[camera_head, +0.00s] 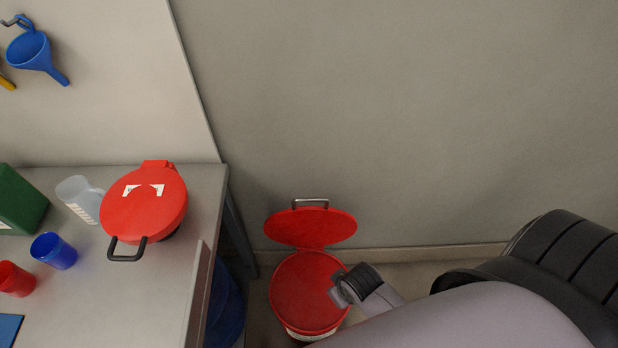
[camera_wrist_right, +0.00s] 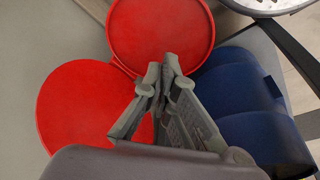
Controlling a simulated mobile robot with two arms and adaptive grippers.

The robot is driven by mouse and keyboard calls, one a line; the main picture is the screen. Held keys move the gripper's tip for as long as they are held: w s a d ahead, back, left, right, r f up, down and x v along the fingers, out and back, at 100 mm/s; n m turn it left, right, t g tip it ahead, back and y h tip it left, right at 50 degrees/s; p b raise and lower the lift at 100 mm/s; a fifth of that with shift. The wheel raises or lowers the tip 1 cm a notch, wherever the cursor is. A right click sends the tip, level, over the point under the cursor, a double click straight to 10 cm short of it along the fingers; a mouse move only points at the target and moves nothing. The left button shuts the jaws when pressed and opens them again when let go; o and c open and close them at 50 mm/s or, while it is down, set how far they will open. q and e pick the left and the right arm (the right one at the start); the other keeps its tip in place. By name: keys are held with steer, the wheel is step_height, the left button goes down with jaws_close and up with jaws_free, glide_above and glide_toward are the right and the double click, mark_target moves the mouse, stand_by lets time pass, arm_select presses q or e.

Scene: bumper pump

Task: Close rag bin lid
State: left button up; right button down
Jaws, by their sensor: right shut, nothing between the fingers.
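My right gripper (camera_head: 339,291) is shut and empty over the right part of the bin's rim, below the lid. In the right wrist view its fingertips (camera_wrist_right: 166,72) overlap the edge of the bin (camera_wrist_right: 160,35), with the open lid (camera_wrist_right: 80,105) to the left. I cannot tell whether they touch. My left gripper is not in view.
The wall is behind the lid.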

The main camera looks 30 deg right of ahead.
steer(key=w+a+r+t+y+p, duration=0.1)
steer(key=w+a+r+p, duration=0.15)
steer(key=r, duration=0.75)
steer(key=w+a+r+y+p, duration=0.1)
steer(key=w+a+r, duration=0.25)
steer(key=r, duration=0.75)
steer(key=w+f+m+g, duration=0.1)
steer(key=w+f+m, duration=0.1)
steer(key=w, duration=0.8)
steer(key=w+d+r+m+h, duration=0.3)
steer(key=w+d+m, duration=0.2)
steer(key=w+d, duration=0.6)
steer(key=s+d+p+x, duration=0.1)
steer(key=x, duration=0.9)
steer(key=shift+g, duration=0.3)
steer(key=s+a+p, duration=0.2)
steer(key=s, duration=0.1)
steer(key=shift+s+a+r, duration=0.1)
steer(key=shift+s+r, duration=0.05)
steer(key=shift+r, duration=0.1)
